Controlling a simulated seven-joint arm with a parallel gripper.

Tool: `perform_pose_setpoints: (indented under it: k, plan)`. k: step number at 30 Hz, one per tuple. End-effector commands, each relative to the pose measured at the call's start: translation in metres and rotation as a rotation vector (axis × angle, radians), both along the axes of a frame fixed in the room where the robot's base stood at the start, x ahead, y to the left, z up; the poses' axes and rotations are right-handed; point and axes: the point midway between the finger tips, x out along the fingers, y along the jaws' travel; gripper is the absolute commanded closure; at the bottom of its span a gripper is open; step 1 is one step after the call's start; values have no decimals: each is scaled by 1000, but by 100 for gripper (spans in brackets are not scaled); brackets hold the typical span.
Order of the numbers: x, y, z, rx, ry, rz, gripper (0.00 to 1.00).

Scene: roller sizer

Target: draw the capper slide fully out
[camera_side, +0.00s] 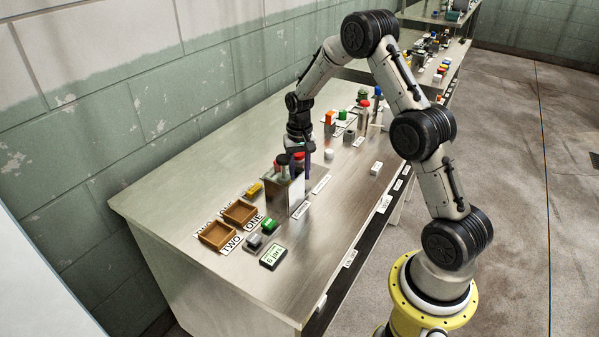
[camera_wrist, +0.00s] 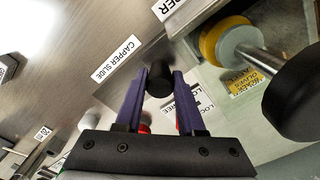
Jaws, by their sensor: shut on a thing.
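My gripper (camera_wrist: 162,88) points down with its two purple fingers on either side of a black knob (camera_wrist: 158,74), shut on it. The knob is beside a white label reading CAPPER SLIDE (camera_wrist: 118,60). In the side view my gripper (camera_side: 303,158) is low at the far side of a grey metal box (camera_side: 297,192) on the bench, the capper by its label. The knob and the slide's travel are hidden there by the box and fingers. I cannot tell how far out the slide is.
A red-topped part (camera_side: 299,156) stands at the box, close to my gripper. A large black knob on a metal rod (camera_wrist: 262,60) is close right in the wrist view. Wooden trays (camera_side: 217,235) lie left. A white block (camera_side: 376,168) lies right, with bare bench around it.

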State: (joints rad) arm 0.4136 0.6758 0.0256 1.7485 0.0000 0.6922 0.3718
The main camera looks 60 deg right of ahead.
Motion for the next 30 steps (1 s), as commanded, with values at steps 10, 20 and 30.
perform_pose_setpoints:
  k: [10, 20, 30]
  plan:
    - [1, -71, 1, -3, -4, -7, 100]
    - [1, -116, 2, -4, -5, -1, 100]
    - [1, -119, 2, -9, -8, -1, 51]
